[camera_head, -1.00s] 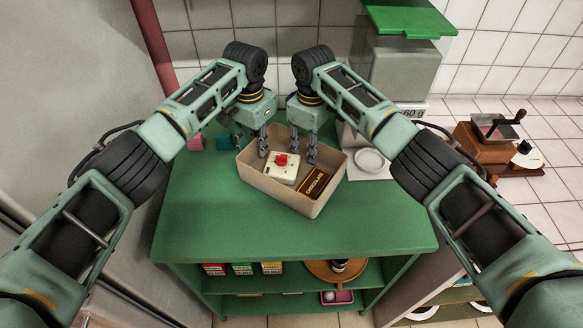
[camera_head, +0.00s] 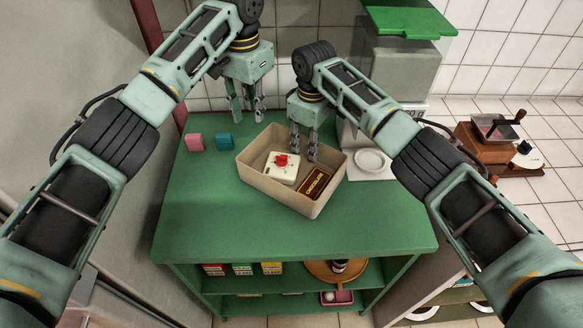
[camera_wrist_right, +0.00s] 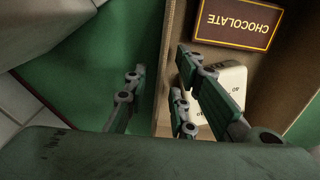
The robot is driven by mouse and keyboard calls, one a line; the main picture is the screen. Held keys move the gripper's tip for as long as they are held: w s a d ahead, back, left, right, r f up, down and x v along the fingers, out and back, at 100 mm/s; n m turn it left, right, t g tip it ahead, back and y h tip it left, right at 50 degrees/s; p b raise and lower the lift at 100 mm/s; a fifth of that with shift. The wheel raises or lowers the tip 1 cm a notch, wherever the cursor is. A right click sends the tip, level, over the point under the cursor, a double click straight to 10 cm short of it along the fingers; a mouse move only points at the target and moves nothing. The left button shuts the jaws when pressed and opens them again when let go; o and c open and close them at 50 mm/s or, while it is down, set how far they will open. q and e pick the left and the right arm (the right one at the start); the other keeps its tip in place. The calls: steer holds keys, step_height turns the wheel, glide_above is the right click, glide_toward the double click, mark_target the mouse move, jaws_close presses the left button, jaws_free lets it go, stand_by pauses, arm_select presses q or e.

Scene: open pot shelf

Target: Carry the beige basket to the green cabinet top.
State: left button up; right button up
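The beige basket (camera_head: 262,187) sits on the green cabinet top (camera_head: 370,222). It holds a white box with a red knob (camera_head: 282,166) and a brown chocolate box (camera_head: 315,183). My left gripper (camera_head: 247,112) is open and empty, raised behind the basket's back left corner. My right gripper (camera_head: 304,152) is low at the basket's back right wall. In the right wrist view, its fingers (camera_wrist_right: 160,85) stand apart on either side of the basket wall (camera_wrist_right: 168,55), with a gap showing beside the wall. The chocolate box (camera_wrist_right: 238,22) is inside there.
A pink block (camera_head: 194,142) and a teal block (camera_head: 224,141) lie left of the basket. A scale with a round dish (camera_head: 370,160) stands close on the right, with a wooden grinder (camera_head: 488,145) beyond. The cabinet top's front is clear. Small boxes (camera_head: 242,269) sit on the shelf below.

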step_height(320, 180, up, 11)
stand_by(0.3)
steer(key=shift+f, duration=0.1)
stand_by(0.4)
